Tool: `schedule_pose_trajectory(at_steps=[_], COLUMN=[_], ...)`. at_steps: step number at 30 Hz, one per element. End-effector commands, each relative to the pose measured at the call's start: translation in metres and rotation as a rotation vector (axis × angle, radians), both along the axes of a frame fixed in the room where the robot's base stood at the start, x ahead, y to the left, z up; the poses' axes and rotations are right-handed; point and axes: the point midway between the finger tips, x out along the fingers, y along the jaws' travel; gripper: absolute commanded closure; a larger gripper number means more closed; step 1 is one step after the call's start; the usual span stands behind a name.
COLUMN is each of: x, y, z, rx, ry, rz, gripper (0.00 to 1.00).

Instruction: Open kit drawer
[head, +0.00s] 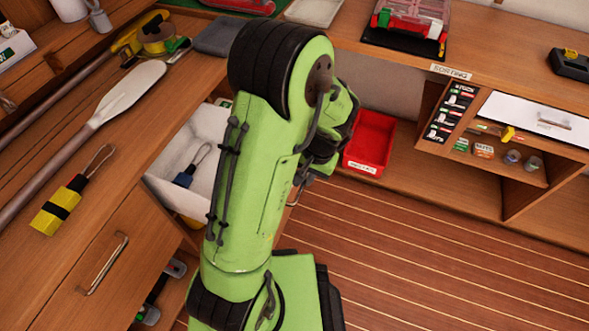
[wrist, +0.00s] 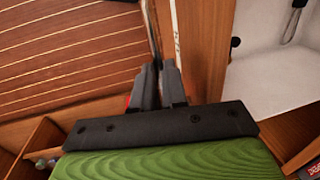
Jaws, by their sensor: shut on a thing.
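The kit drawer stands open; in the head view its white inside (head: 192,148) shows left of my arm, with a dark blue item on a looped cord (head: 190,172) in it. In the wrist view its wooden front (wrist: 208,45) carries a white label strip, lettering unclear, and its white inside (wrist: 270,75) lies to the right. My gripper (wrist: 157,75) is shut on the drawer's metal handle (wrist: 151,30), at the front's left side. In the head view my arm hides the fingers, the handle and part of the drawer.
A red bin (head: 370,142) sits at the bench's foot, right of my arm. A yellow float (head: 60,206) and a paddle (head: 125,93) lie on the left counter. A second handle (head: 104,264) is on the front below. The striped floor (head: 430,250) at right is clear.

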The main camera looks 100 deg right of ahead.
Motion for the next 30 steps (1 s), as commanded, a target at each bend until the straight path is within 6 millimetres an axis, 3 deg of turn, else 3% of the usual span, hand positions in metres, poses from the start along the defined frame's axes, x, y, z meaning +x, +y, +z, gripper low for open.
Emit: schedule_pose_trajectory(at_steps=[13,14,19,26,30], x=[-0.004,-0.004,-0.004,-0.004,-0.006], y=[0.001,0.001,0.001,0.001,0.002], z=[0.000,0.000,0.000,0.000,0.015], rx=[-0.001,-0.002,-0.001,0.000,-0.003], ry=[0.002,0.002,0.002,0.001,0.004], rz=[0.000,-0.001,0.000,0.000,-0.001], gripper=[1.00,0.86,0.62,0.62,0.62])
